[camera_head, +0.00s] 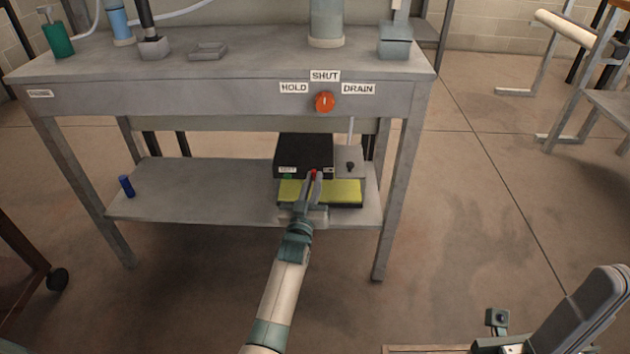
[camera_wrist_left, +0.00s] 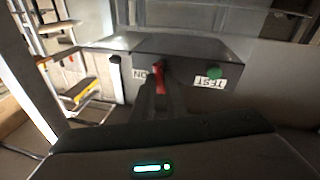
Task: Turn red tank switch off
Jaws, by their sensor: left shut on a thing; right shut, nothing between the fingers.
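A black box (camera_head: 303,150) stands on the bench's lower shelf. A red switch (camera_head: 313,172) is on its front face, beside a small label; it also shows in the left wrist view as a red lever (camera_wrist_left: 160,78) next to an "ON" label that appears turned over. My left gripper (camera_head: 313,181) reaches in from below, its fingers shut on the red switch and partly hiding it. In the wrist view the left fingers (camera_wrist_left: 155,100) are dark and meet at the lever. At the lower right, part of my right arm shows, but its fingers cannot be seen.
A green button (camera_wrist_left: 214,72) sits by a "TEST" label near the switch. A yellow block (camera_head: 343,193) lies before the box. An orange knob (camera_head: 324,102) with HOLD, SHUT and DRAIN labels is on the bench front above. A blue cylinder (camera_head: 126,186) stands far left; the shelf between is bare.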

